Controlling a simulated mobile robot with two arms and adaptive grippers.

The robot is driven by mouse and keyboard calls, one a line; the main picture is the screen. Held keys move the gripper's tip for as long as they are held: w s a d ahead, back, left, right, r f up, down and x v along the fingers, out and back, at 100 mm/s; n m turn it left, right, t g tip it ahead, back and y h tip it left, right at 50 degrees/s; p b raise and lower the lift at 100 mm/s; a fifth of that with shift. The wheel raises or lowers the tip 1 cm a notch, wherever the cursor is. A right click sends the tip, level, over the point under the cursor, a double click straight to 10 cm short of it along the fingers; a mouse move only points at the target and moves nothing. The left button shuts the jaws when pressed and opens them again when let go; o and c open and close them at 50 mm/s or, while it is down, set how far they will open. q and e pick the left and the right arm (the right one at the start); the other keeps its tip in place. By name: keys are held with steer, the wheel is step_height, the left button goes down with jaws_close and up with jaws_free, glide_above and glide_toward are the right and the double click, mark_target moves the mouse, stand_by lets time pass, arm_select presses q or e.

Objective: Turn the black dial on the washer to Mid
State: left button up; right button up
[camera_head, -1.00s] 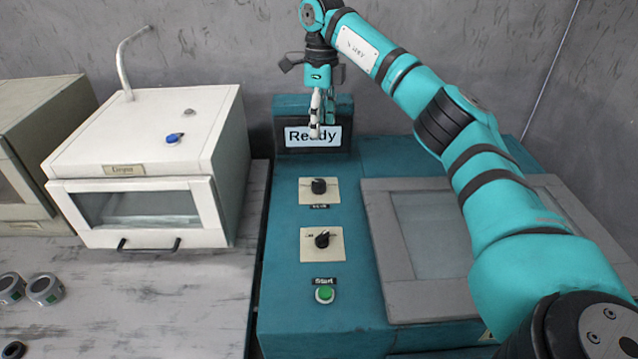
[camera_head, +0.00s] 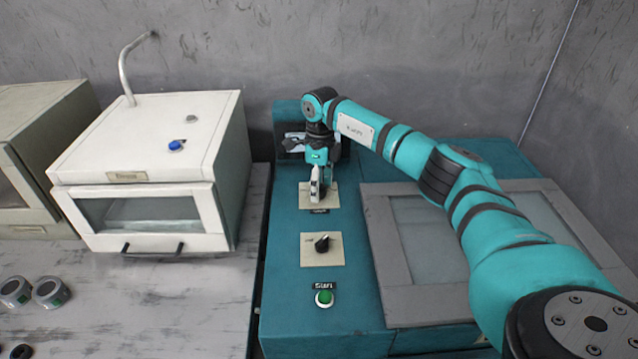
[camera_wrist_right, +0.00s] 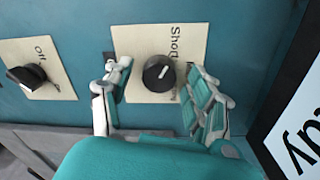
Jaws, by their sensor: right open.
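The teal washer (camera_head: 285,260) has a black dial (camera_wrist_right: 158,74) on a cream plate lettered "Short" in the right wrist view. The dial's white pointer mark is toward that lettering. My right gripper (camera_head: 317,197) is open over this upper plate (camera_head: 332,192) and hides the dial in the head view. In the right wrist view the fingers of the gripper (camera_wrist_right: 160,84) stand on both sides of the dial, with gaps showing. A second black dial (camera_head: 322,243) sits on a lower plate; its plate reads "Off" in the right wrist view (camera_wrist_right: 28,76). My left gripper is not in view.
A green start button (camera_head: 324,298) is below the lower dial. The display (camera_head: 293,143) stands behind my right gripper. A grey-framed lid (camera_head: 385,280) lies to the right. A white oven-like box (camera_head: 150,145) and small round canisters (camera_head: 50,292) are on the left counter.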

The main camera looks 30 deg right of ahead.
steer(key=c, duration=1.1)
steer(key=shift+c, duration=0.2)
steer(key=shift+m, duration=0.4)
steer(key=m+p, duration=0.1)
steer(key=m, duration=0.4)
steer(key=shift+r, duration=0.1)
steer(key=m+p, duration=0.2)
steer(key=m, duration=0.4)
steer(key=shift+t, duration=0.3)
steer(key=o, duration=1.1)
